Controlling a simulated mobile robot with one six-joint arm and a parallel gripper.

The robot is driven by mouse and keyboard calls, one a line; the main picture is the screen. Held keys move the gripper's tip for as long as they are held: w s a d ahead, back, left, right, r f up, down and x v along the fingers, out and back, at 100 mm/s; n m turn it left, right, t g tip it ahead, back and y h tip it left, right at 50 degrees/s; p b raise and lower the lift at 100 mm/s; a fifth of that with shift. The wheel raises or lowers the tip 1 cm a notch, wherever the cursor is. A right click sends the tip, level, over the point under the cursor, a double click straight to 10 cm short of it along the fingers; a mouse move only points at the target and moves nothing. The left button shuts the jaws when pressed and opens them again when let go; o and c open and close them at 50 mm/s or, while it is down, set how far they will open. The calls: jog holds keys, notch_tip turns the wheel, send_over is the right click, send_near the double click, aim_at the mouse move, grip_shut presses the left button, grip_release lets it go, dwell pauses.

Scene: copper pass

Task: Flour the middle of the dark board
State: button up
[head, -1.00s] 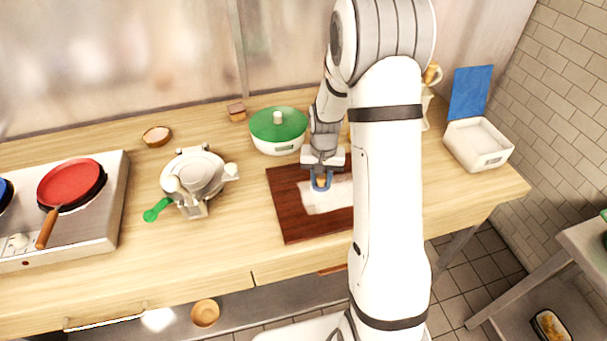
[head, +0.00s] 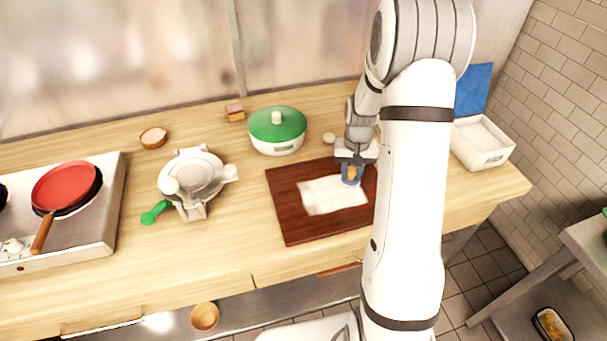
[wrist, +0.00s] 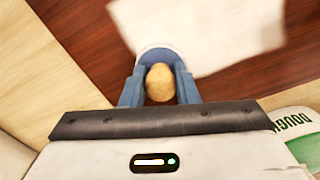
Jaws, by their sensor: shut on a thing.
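The dark board (head: 290,228) lies on the wooden counter. A white, roughly rectangular flour patch (head: 333,197) covers its middle; in the wrist view the white patch (wrist: 205,30) shows on the dark red-brown wood (wrist: 75,30). My gripper (head: 351,175) is over the right rear part of the board, at the patch's upper right edge. Its blue fingers are shut on a tan rounded knob (wrist: 160,84). A round blue-rimmed piece (wrist: 158,52) shows just beyond the knob. Whether it touches the board I cannot tell. My arm hides the board's right edge.
A green-lidded white dough bowl (head: 277,135) stands behind the board, with a pale ball (head: 328,138) beside it. A press with a green handle (head: 192,180) is left. An open white bin (head: 482,145) stands right.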

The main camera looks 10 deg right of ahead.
jog(key=shift+d, duration=0.85)
jog(key=r, duration=0.1)
jog(key=r+p, duration=0.1)
jog(key=r, duration=0.1)
jog(key=shift+d+r, duration=0.2)
jog(key=shift+d, duration=0.1)
jog(key=shift+r+p, duration=1.55)
jog(key=shift+r, duration=0.75)
